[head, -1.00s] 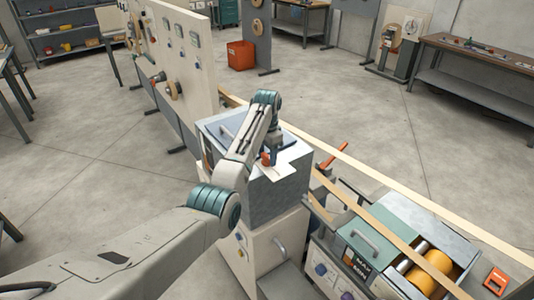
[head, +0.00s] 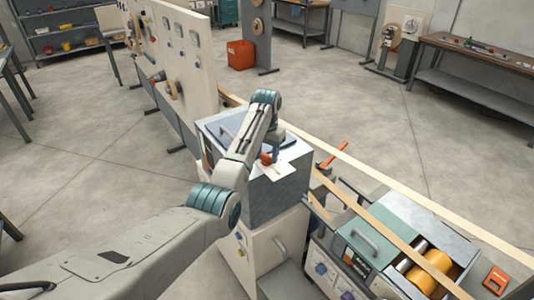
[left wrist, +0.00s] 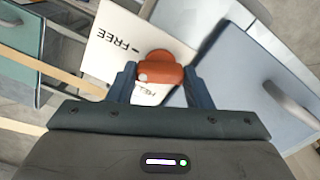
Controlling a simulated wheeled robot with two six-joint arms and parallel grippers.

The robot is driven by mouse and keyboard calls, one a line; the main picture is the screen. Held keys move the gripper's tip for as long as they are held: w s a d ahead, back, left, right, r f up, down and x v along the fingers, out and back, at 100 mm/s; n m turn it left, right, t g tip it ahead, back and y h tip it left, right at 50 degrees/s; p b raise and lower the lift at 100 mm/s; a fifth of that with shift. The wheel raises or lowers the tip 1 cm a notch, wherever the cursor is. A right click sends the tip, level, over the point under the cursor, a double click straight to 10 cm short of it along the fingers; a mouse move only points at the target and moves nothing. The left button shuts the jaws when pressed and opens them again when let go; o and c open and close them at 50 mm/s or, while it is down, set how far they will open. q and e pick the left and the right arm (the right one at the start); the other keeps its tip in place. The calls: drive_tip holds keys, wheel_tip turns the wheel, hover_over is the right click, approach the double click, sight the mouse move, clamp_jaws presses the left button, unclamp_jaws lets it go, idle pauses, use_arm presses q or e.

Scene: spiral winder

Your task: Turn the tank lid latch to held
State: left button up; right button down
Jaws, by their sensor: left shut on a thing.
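The orange tank lid latch (left wrist: 158,70) sits between the blue fingers of my left gripper (left wrist: 157,84), which is shut on it. A small pale dot shows on the latch's lower left. Under it is a white plate (left wrist: 115,45) marked FREE at its left; another word just below the latch is partly covered and appears to read HELD. In the head view my left gripper (head: 272,155) reaches down onto the tank top, with a bit of the orange latch (head: 265,158) showing. The blue-grey tank lid (head: 216,126) is down beside it. My right gripper is out of view.
The grey tank (head: 275,195) stands on a pale cabinet (head: 262,250). A green-lidded machine with yellow rollers (head: 430,270) is at the lower right. Wooden strips (head: 390,185) and a red-orange lever (head: 332,153) lie just right of the tank. A tall panel (head: 180,60) stands behind left.

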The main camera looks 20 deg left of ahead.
use_arm(q)
drive_tip(key=n, duration=0.6)
drive_tip(key=shift+r, duration=0.1)
drive_tip(key=n, duration=0.6)
drive_tip(key=shift+n, duration=0.4)
drive_tip(key=o, duration=1)
